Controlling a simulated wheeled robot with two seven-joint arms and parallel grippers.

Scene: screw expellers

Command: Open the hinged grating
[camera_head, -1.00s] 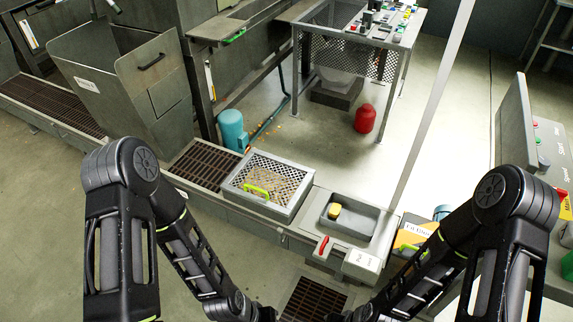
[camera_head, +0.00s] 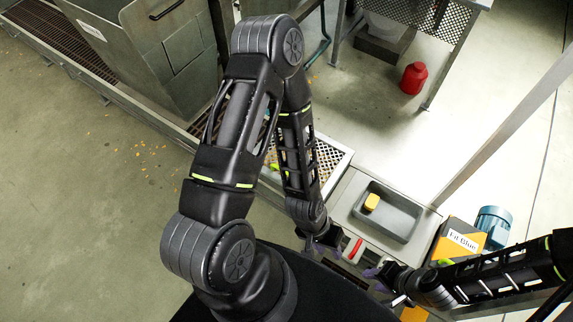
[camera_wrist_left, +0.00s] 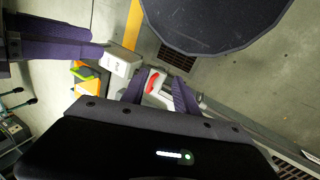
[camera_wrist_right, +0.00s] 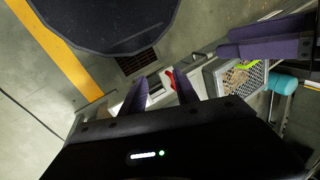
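The hinged grating, a pale mesh panel in a box frame with a green handle, is mostly hidden behind my left arm in the head view, where its right part (camera_head: 330,157) shows. The right wrist view shows more of the grating (camera_wrist_right: 222,82) and its green handle (camera_wrist_right: 246,65); it lies flat and closed. My left gripper (camera_head: 330,242) is open and empty near the red handle, apart from the grating. My right gripper (camera_head: 378,271) is open and empty to its right. Each gripper's parted purple fingers show in its own wrist view.
A grey tray (camera_head: 405,222) with a yellow block (camera_head: 371,202) sits right of the grating. A red handle (camera_head: 353,249) lies in front of it. An orange box (camera_head: 443,245), a blue motor (camera_head: 494,222) and a slanted post (camera_head: 510,120) stand to the right.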

